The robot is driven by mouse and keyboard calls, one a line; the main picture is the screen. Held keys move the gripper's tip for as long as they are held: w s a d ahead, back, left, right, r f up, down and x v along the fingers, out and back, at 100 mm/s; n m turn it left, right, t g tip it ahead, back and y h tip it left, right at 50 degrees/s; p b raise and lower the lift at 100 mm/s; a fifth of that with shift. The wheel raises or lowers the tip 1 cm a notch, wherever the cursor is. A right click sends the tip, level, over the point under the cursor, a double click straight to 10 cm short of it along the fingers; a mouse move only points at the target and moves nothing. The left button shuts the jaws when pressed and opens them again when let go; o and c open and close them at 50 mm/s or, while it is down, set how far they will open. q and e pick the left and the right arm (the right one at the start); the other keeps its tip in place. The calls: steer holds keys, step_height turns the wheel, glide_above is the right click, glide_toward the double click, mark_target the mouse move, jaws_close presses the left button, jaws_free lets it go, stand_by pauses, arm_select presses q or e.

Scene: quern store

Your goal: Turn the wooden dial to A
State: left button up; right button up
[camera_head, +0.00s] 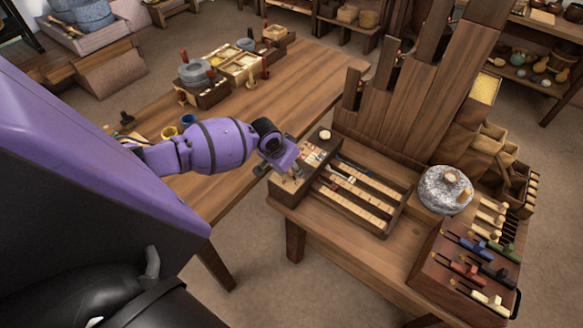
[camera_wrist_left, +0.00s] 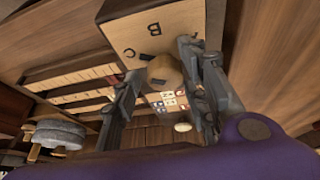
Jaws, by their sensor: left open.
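The wooden dial (camera_wrist_left: 165,72) is a round knob on a pale wooden panel (camera_wrist_left: 125,28) in the left wrist view. The letters B and C show on the panel; an A is not readable. A dark mark shows at the knob's edge, on the side near C. My left gripper (camera_wrist_left: 165,95) is open, with one finger on each side of the dial; contact cannot be told. In the head view my left gripper (camera_head: 278,168) is at the left end of the slotted box, and the dial is hidden there. My right gripper is not in view.
The slotted wooden box (camera_head: 385,228) stands on a table, with a pale round knob (camera_head: 325,134) near its back left corner. A grey stone quern (camera_head: 444,189) and a rack of coloured levers (camera_head: 465,270) stand to its right. Upright planks (camera_head: 405,110) rise behind.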

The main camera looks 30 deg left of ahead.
arm_select(q)
steer(key=shift+d, duration=0.1)
jaws_close()
